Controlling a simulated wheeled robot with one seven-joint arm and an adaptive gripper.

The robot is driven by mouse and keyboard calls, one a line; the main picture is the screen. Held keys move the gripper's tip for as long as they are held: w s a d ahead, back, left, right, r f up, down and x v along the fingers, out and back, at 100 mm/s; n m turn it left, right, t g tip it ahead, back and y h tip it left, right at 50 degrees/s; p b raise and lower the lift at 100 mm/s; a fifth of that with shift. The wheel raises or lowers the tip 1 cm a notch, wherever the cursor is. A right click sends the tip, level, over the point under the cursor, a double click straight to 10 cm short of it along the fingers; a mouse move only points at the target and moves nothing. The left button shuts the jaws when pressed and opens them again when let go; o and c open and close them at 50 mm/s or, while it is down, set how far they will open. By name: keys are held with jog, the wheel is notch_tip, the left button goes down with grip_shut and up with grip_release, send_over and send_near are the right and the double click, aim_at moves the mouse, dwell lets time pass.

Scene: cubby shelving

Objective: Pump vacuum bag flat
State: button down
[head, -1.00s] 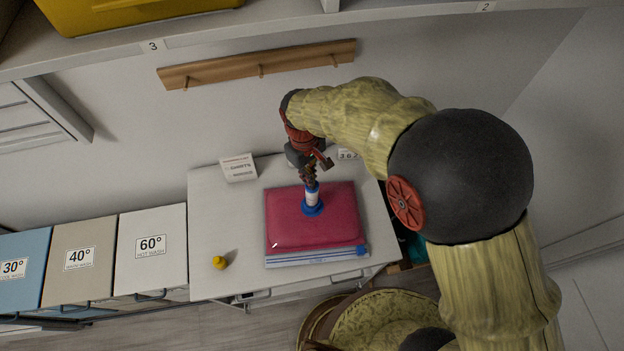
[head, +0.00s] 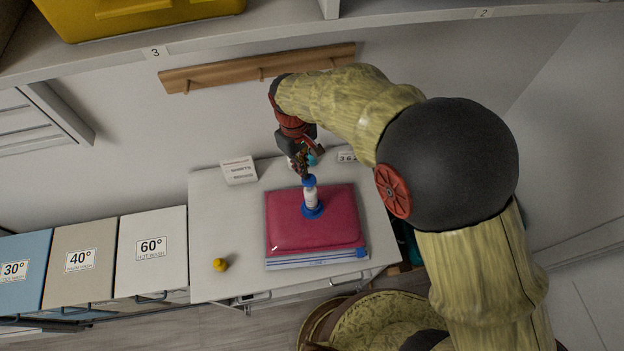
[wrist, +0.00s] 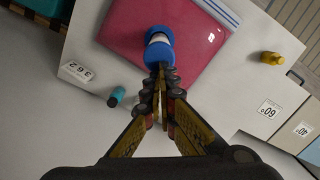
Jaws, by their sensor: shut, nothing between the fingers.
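The vacuum bag (head: 335,225) is a pink, puffed pillow shape with a clear and blue zip edge, lying on the white table; it also shows in the wrist view (wrist: 125,35). A white pump with blue ends (head: 310,196) stands upright on the middle of the bag. My gripper (head: 304,175) is just above the pump's top in the head view. In the wrist view my gripper (wrist: 162,72) is shut, fingertips together at the pump's blue cap (wrist: 160,50), with nothing between them. I cannot tell whether they touch the cap.
A yellow cap-like piece (head: 220,265) lies left of the bag. A small teal item (wrist: 116,97) and a number block (wrist: 77,72) stand behind it. A sign card (head: 239,170) stands at the back left. Wash bins (head: 151,250) adjoin the table's left.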

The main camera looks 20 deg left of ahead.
jog(key=r, duration=0.5)
jog(key=shift+w+a+r, duration=0.1)
jog(key=shift+a+r, duration=0.1)
jog(key=shift+r, duration=0.1)
dwell(1.2)
